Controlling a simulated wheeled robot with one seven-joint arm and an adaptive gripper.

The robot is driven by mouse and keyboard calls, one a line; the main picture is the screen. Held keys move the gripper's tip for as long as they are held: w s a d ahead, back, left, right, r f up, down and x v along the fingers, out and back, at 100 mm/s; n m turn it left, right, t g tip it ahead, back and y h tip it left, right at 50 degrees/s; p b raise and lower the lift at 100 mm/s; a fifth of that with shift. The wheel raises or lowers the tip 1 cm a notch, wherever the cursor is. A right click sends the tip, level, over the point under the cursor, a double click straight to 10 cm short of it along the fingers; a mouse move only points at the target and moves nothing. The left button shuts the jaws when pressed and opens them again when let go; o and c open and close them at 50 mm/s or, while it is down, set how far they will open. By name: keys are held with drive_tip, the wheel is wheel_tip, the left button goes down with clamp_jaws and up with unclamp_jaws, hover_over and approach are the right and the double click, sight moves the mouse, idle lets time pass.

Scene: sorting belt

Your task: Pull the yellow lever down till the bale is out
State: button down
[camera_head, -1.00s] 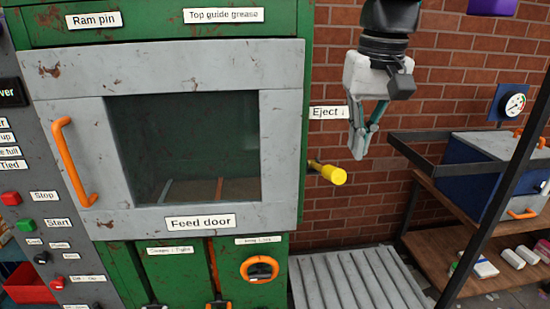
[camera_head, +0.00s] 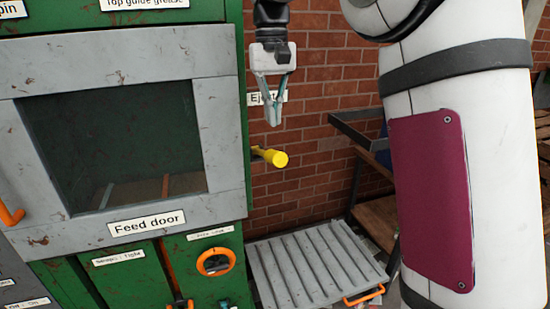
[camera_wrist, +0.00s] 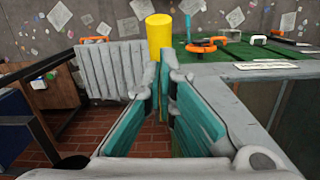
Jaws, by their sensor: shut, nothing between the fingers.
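The yellow lever (camera_head: 270,156) sticks out from the right side of the green baler (camera_head: 233,150), below the Eject label (camera_head: 281,98). It stands roughly level, with its round yellow end toward me. My gripper (camera_head: 273,122) is shut and empty, pointing down just above the lever, with a small gap showing in the head view. In the wrist view the yellow lever (camera_wrist: 159,38) shows just beyond the fingertips (camera_wrist: 163,58). I see no bale; the window of the feed door (camera_head: 120,150) shows only a dark inside.
A ribbed grey platform (camera_head: 315,265) with an orange handle (camera_head: 364,296) lies low, right of the baler. A brick wall stands behind. My white arm link covers much of the right side. A dark metal frame (camera_head: 350,130) and wooden shelf (camera_head: 378,215) stand behind it.

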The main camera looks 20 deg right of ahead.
sight(275, 160)
drive_tip(key=f, duration=0.3)
drive_tip(key=f+p, duration=0.1)
drive_tip(key=f, duration=0.1)
drive_tip(key=shift+s, duration=0.35)
drive_tip(key=shift+f, duration=1.05)
drive_tip(key=shift+f, duration=2.2)
